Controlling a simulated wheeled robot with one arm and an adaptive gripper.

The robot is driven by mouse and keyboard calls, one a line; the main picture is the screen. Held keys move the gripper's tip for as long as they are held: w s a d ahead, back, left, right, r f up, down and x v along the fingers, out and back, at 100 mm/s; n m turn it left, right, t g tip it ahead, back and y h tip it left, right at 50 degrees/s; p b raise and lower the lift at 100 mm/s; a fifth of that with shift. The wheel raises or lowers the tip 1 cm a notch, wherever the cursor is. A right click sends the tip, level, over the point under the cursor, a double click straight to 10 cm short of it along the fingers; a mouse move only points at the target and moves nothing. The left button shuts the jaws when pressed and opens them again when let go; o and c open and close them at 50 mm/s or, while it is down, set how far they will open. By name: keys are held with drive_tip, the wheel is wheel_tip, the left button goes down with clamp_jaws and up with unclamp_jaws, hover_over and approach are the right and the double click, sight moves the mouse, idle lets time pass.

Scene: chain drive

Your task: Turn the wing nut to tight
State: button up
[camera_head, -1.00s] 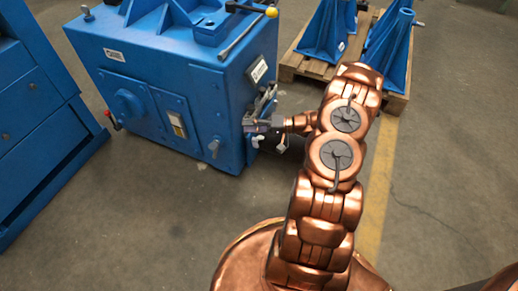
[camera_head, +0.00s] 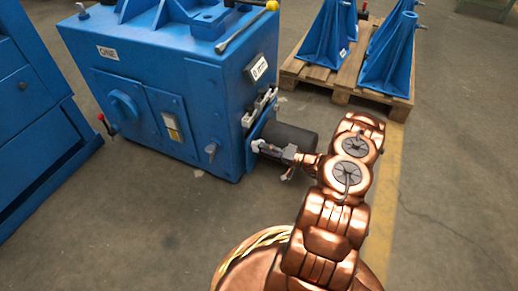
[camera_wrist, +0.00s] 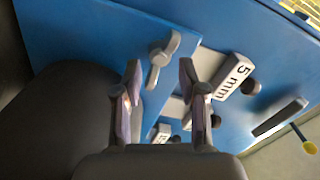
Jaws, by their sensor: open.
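The wing nut (camera_wrist: 160,58) is grey with two lobes and sits on the blue plate (camera_wrist: 100,40) in the wrist view. One lobe points to the upper right, the other to the lower left. My gripper (camera_wrist: 160,74) is open, its two fingertips on either side of the nut's lower end in the picture. I cannot tell how far the tips are from the plate, and no contact is visible. In the head view my gripper (camera_head: 270,150) is at the right side of the blue machine (camera_head: 150,65), and I cannot make out the wing nut there.
A dark cylinder (camera_head: 290,137) sticks out beside my gripper and fills the left of the wrist view. A lever with a yellow knob (camera_head: 272,6) is above. A pallet (camera_head: 345,88) with blue stands is behind.

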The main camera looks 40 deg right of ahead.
sight(257, 145)
drive_tip(key=shift+b+x, duration=0.45)
drive_tip(key=shift+x, duration=1.25)
drive_tip(key=shift+c, duration=0.3)
clamp_jaws()
